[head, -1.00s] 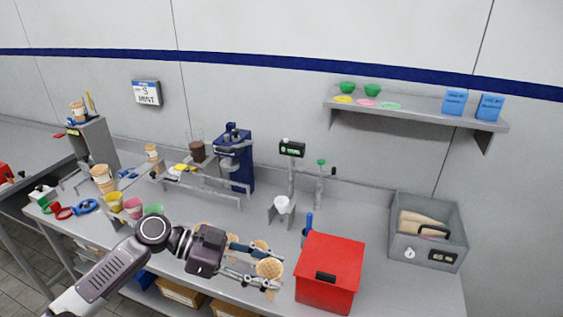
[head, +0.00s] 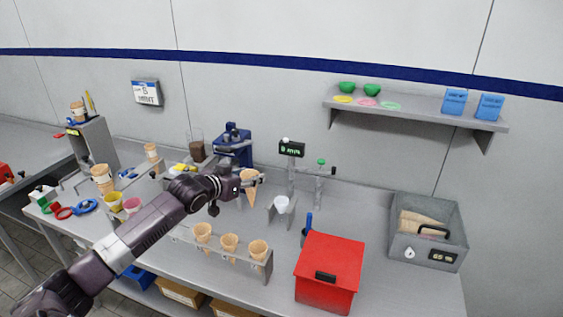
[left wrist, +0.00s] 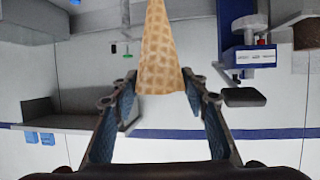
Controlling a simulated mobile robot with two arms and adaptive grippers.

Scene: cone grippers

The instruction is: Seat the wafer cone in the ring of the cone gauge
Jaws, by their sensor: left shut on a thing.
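My left gripper (head: 256,181) is shut on a tan wafer cone (head: 250,193) and holds it in the air, point down, above the bench. In the left wrist view the cone (left wrist: 158,55) sits between the two fingers of the gripper (left wrist: 160,95); its point is cut off by the frame. To the right of the held cone stands what looks like the cone gauge (head: 291,149), a post with a small display. A white cup-like piece (head: 282,203) sits in a grey bracket below the display. I cannot make out the ring clearly. My right gripper is not in view.
A grey rack (head: 268,268) with several cones stands in front. A red box (head: 329,268) and a grey bin (head: 438,259) are to the right. A blue machine (head: 236,147) stands behind my gripper. The bench between red box and bin is clear.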

